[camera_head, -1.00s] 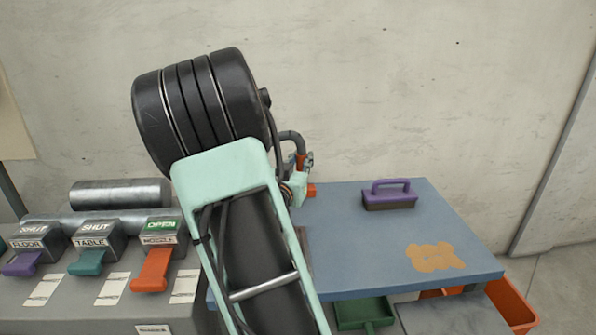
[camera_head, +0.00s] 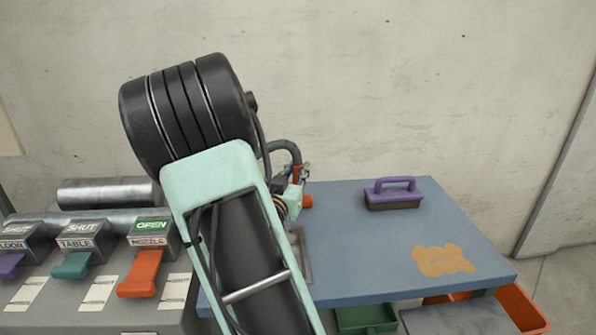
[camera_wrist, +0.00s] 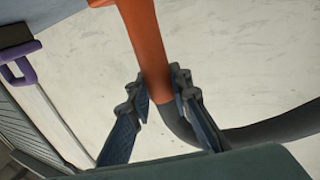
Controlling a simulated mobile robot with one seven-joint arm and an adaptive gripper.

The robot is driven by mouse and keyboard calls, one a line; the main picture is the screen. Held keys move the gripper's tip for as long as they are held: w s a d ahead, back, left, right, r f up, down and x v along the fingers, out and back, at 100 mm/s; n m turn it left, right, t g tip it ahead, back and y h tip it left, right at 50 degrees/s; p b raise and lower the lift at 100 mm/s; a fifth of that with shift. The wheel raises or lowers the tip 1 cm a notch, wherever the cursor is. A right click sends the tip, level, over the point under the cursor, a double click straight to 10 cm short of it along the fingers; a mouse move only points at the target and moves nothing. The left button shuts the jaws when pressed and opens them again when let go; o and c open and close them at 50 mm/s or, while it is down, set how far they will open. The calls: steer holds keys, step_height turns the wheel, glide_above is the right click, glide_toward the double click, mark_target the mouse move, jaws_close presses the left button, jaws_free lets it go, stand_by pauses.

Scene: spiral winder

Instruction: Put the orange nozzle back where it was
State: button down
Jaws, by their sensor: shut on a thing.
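The orange nozzle (camera_wrist: 145,35) runs up through the wrist view, with a grey hose (camera_wrist: 240,136) at its lower end. My gripper (camera_wrist: 163,90) is shut on the nozzle near where it meets the hose. In the head view, only small parts of the nozzle (camera_head: 307,201) show beside my gripper (camera_head: 300,178), left of the blue table's middle. My arm hides the nozzle's rest place, if it lies behind it. The lever labelled NOZZLE (camera_head: 142,272) is orange and its sign reads OPEN.
A blue table (camera_head: 350,255) carries a purple-handled brush (camera_head: 394,195) and an orange spill patch (camera_head: 441,261). Teal (camera_head: 72,265) and purple (camera_head: 10,265) levers stand at left under SHUT signs. A green tray (camera_head: 365,317) and an orange bin (camera_head: 522,308) sit below the table.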

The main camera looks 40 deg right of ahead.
steer(key=c, duration=2.2)
jaws_free()
steer(key=shift+f, duration=0.2)
steer(key=o, duration=0.4)
steer(key=shift+r, duration=0.1)
steer(key=shift+o, duration=0.2)
steer(key=shift+r, duration=0.15)
steer(key=p+v, duration=0.3)
steer(key=v, duration=0.9)
steer(key=shift+p, duration=0.4)
